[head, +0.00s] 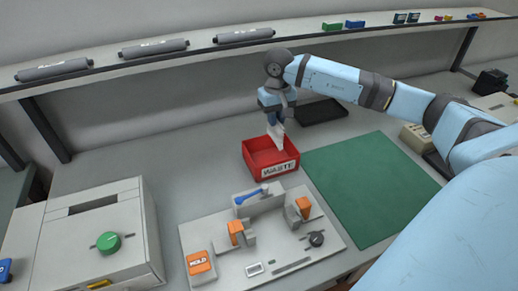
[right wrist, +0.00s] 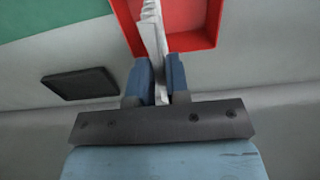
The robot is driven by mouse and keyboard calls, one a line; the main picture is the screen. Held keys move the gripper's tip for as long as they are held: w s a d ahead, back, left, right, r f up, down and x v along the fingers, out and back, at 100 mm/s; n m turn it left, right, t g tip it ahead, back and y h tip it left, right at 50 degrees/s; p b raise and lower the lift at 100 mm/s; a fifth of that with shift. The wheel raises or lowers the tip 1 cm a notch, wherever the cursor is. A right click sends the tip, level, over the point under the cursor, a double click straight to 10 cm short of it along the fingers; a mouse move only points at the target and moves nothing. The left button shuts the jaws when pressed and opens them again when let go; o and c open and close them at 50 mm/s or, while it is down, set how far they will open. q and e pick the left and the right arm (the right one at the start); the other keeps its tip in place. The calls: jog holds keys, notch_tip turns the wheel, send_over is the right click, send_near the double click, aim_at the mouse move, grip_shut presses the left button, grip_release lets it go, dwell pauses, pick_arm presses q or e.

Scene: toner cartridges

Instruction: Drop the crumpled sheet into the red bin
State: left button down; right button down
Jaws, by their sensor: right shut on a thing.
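The crumpled sheet (head: 277,136) is a white, folded piece hanging down from my right gripper (head: 275,120). The gripper is shut on the sheet, with its fingers pointing down. In the right wrist view the sheet (right wrist: 152,35) is pinched between the two blue fingers (right wrist: 159,82) and sticks out past their tips. The red bin (head: 258,167), labelled WASTE, stands on the bench below the sheet. In the right wrist view the bin (right wrist: 208,40) lies beyond the fingertips, and the sheet overlaps its opening. The visible part of the bin's inside looks empty. My left gripper is not in view.
A green mat (head: 370,185) lies right of the bin, and a dark tray (head: 322,111) lies behind it. A grey fixture board (head: 215,231) with orange blocks stands in front. A box with a green knob (head: 108,242) is at left. A shelf (head: 205,52) with toner rollers runs above.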

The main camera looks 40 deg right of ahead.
aim_at(277, 132)
jog(key=shift+d+f, duration=0.1)
jog(key=shift+d, duration=0.15)
jog(key=shift+f, duration=0.15)
jog(key=shift+s+f+b, duration=0.2)
jog(key=shift+f+b, duration=0.35)
jog(key=shift+f, duration=0.15)
notch_tip(277, 132, down, 3)
jog(key=shift+w+f+b, duration=0.1)
jog(key=shift+b, duration=0.55)
jog(key=shift+f, duration=0.35)
jog(key=c, duration=1)
grip_release()
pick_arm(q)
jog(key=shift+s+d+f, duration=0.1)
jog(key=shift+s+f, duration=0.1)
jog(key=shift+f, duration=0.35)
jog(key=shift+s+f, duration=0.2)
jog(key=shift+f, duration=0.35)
pick_arm(e)
jog(key=shift+r, duration=0.1)
